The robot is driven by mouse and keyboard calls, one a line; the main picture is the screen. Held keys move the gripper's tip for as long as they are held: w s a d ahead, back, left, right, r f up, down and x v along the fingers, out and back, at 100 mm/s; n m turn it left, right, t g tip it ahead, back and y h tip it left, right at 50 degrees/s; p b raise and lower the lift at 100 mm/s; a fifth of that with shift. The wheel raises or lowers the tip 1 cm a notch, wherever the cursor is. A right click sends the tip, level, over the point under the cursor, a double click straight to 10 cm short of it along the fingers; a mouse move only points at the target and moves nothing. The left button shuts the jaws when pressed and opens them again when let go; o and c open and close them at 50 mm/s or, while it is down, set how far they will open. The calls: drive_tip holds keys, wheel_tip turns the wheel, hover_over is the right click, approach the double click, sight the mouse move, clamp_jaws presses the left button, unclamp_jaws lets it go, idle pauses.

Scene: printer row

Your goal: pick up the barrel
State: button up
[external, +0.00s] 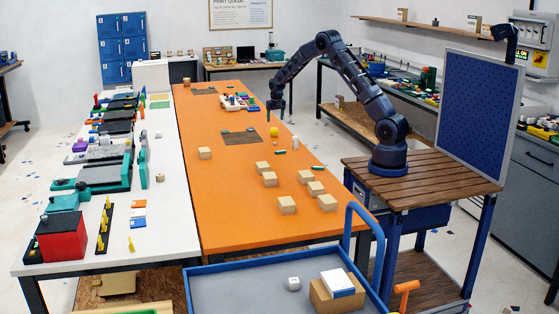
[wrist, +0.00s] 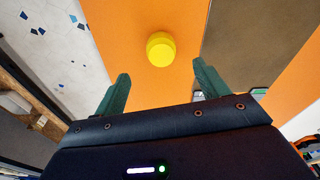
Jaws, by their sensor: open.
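A small yellow barrel (wrist: 160,48) stands on the orange table in the wrist view, seen from above. It also shows in the external view (external: 274,132) near the middle of the table. My gripper (external: 275,113) hangs over the table, pointing down, close to the barrel. In the wrist view my gripper (wrist: 161,72) has its two green fingers spread wide with nothing between them. The barrel lies beyond the fingertips, roughly centred between them, and is not touched. The exact height of the fingers above it is hard to tell.
A dark brown mat (external: 242,138) lies left of the barrel. A small white bottle (external: 295,141) and a green piece (external: 280,152) lie nearer the camera. Several cardboard boxes (external: 288,205) stand towards the front.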

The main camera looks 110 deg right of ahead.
sight(274, 131)
drive_tip(key=f, duration=0.3)
drive_tip(key=d+f, duration=0.1)
drive_tip(key=f, duration=0.6)
drive_tip(key=shift+w+d, duration=0.2)
drive_tip(key=c, duration=1)
